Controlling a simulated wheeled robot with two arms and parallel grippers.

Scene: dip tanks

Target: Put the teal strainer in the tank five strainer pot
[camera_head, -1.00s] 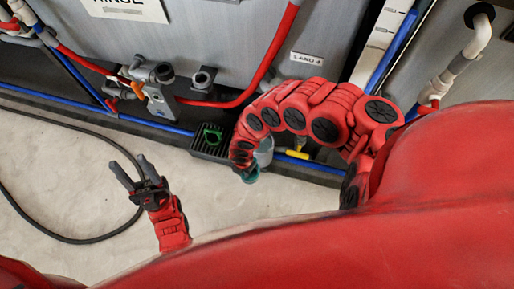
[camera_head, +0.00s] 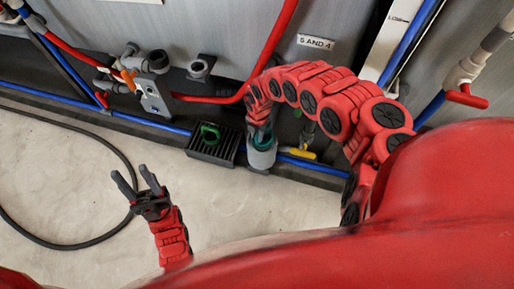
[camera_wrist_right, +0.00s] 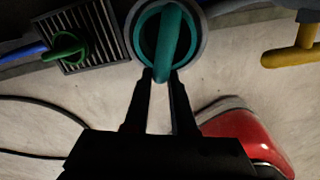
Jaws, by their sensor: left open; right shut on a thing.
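The teal strainer (camera_wrist_right: 168,40) shows in the right wrist view as a round rim with a handle bar across it. It appears over or inside the mouth of a grey strainer pot (camera_wrist_right: 201,50); its exact depth is unclear. My right gripper (camera_wrist_right: 160,76) is shut on the strainer's handle. In the head view, the teal strainer (camera_head: 262,138) is at the top of the grey pot (camera_head: 262,159), and my right fingers are mostly hidden by the arm. My left gripper (camera_head: 130,174) is open and empty over the floor.
A black slatted tray (camera_head: 212,151) with a green ring-shaped item (camera_head: 210,133) stands just left of the pot. A yellow handle (camera_head: 303,153) is to the right. Blue and red pipes run along the grey tanks behind. A black hose (camera_head: 70,246) lies on otherwise clear floor.

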